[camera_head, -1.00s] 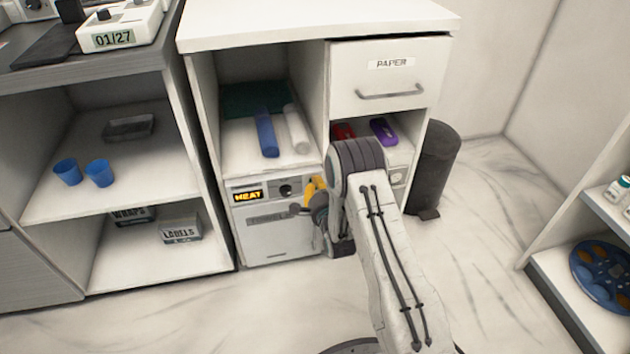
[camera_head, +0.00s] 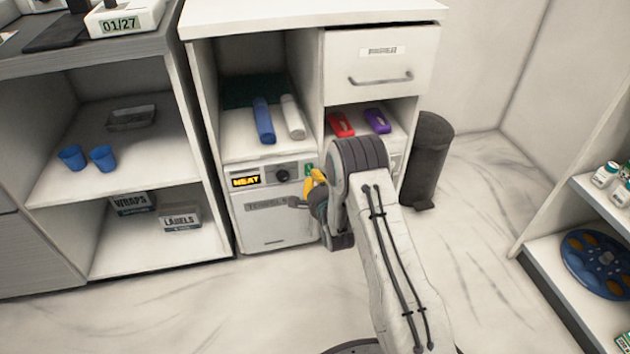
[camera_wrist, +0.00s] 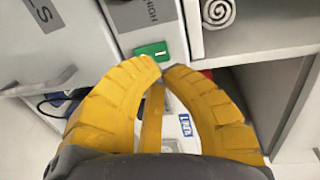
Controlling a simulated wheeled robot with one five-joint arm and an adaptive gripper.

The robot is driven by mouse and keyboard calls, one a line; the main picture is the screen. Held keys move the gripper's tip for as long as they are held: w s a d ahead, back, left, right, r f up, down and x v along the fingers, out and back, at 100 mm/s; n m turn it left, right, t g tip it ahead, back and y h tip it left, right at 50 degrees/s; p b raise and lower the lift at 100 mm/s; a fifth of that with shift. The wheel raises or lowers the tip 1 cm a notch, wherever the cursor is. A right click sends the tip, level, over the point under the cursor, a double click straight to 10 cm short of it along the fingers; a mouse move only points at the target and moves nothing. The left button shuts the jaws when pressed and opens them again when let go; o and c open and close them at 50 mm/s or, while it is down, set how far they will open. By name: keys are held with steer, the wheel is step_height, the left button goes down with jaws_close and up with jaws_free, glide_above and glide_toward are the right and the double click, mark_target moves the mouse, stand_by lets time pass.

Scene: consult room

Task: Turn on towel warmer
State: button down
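The towel warmer (camera_head: 281,232) is a white box in the lower left bay of the white cabinet. Its front has an orange-lit HEAT display (camera_head: 246,181), a dark knob (camera_head: 282,176) and a green switch (camera_head: 309,169) at the right end of the panel. In the wrist view the green switch (camera_wrist: 151,49) lies just beyond my fingertips; I cannot tell whether they touch it. My gripper (camera_wrist: 160,66) has yellow fingers with the tips together and nothing between them. In the head view my gripper (camera_head: 315,184) is at the warmer's right front, partly hidden by my arm.
Blue (camera_head: 264,121) and white (camera_head: 293,118) rolls lie on the shelf above the warmer. Red (camera_head: 340,124) and purple (camera_head: 376,120) items sit in the bay to the right. The floor in front is clear.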

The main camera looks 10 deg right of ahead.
steer(key=s+r+p, duration=0.1)
steer(key=s+p, duration=0.1)
steer(key=s, duration=0.7)
steer(key=s+r+n+g+p, duration=0.25)
steer(key=r+p, duration=0.35)
steer(key=r, duration=0.5)
steer(key=s+r+n+g+p, duration=0.1)
steer(key=r+n+g+p, duration=0.15)
steer(key=r+p, duration=0.6)
steer(key=s+r+n+g+p, duration=0.15)
steer(key=r+n+p, duration=0.3)
steer(key=r, duration=0.75)
steer(key=s+r+n+g+p, duration=0.6)
steer(key=s+r+p, duration=1)
steer(key=s+r, duration=0.8)
steer(key=s+n, duration=0.2)
steer(key=s, duration=0.2)
steer(key=shift+r+p, duration=0.2)
steer(key=shift+p, duration=0.15)
steer(key=shift+n, duration=0.25)
